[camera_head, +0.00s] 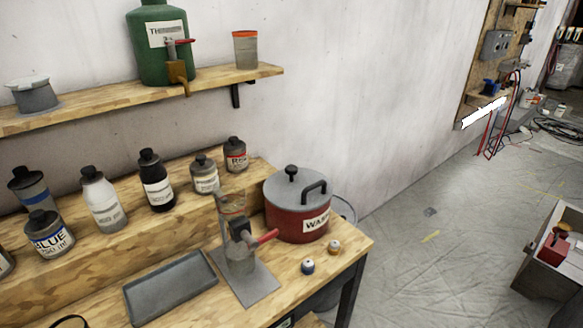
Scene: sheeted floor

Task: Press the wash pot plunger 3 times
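The wash pot (284,222) is a dark red pot at the right end of the wooden bench. Its white label reads "WAS" and then turns out of sight. It has a grey lid (280,190) with a black round knob (291,170) standing up from it, which looks like the plunger. A black curved handle (314,188) sits on the lid's right side. The pot stands upright. Nothing touches the knob. My gripper is not in view.
A stand with a red lever (264,238) stands left of the pot on a grey plate (251,285). Two small capped jars (307,266) are in front. A grey tray (170,288) lies left. Several bottles (103,203) line the raised step. A shelf (215,82) hangs above.

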